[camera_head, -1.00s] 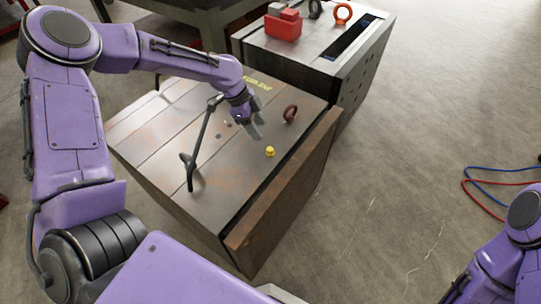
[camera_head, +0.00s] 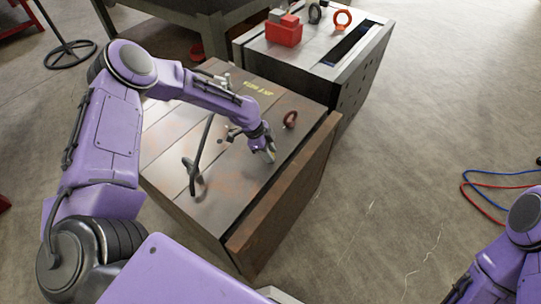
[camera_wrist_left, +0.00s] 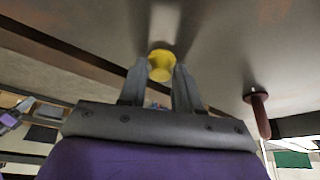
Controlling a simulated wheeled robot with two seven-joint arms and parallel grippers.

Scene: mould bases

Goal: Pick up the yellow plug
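The yellow plug (camera_wrist_left: 161,66) is a small round piece on the top of the near mould base (camera_head: 235,190). In the left wrist view it sits at the tips of my left gripper (camera_wrist_left: 161,75), between the two spread fingers. Whether the fingers touch it I cannot tell. In the head view my left gripper (camera_head: 271,156) is low over the block's right part and hides the plug. My right arm (camera_head: 505,255) shows at the lower right edge; its gripper is out of view.
A dark bent rod (camera_head: 200,158) stands on the block. A second block (camera_head: 355,85) behind carries a red piece (camera_head: 284,31) and an orange ring (camera_head: 342,18).

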